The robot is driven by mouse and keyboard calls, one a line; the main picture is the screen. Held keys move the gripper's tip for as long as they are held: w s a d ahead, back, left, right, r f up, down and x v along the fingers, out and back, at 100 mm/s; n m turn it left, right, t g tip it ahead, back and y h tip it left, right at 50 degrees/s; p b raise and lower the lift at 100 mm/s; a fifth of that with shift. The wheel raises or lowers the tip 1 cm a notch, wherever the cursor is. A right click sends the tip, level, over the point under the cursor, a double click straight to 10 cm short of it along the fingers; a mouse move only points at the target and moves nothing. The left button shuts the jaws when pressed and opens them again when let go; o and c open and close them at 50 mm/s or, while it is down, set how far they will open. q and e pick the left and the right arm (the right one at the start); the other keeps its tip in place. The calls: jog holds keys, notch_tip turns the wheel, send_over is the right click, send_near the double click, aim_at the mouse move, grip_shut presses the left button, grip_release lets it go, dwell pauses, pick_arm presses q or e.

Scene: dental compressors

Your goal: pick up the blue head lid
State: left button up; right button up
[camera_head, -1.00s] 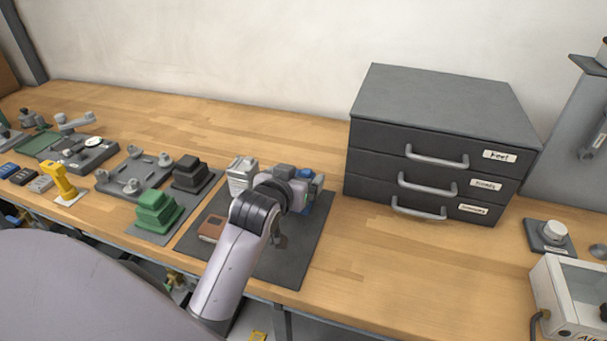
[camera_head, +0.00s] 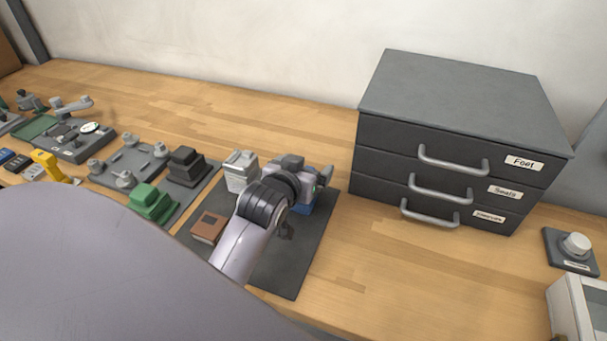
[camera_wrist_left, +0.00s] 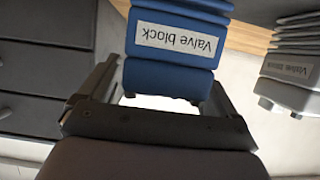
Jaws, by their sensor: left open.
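A blue block (camera_head: 303,209) stands on the dark mat (camera_head: 318,238) and is partly hidden behind my left gripper (camera_head: 302,181). In the left wrist view the blue block (camera_wrist_left: 172,50) fills the upper middle and carries a label reading "Valve block". My left gripper (camera_wrist_left: 163,76) is open, with one finger on each side of the lower part of this block. Light gaps show beside the block, so the fingers do not look closed on it. I cannot tell whether this block includes the head lid. My right gripper is not in view.
A grey labelled block (camera_head: 240,171) stands left of my gripper, and a brown block (camera_head: 208,228) lies nearer the front. A dark drawer cabinet (camera_head: 455,145) stands close on the right. Green (camera_head: 150,203) and black (camera_head: 187,167) blocks stand further left.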

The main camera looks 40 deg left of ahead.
pick_arm(q)
jog(key=c, duration=1.1)
jog(key=shift+c, duration=0.2)
jog(key=shift+r, duration=0.1)
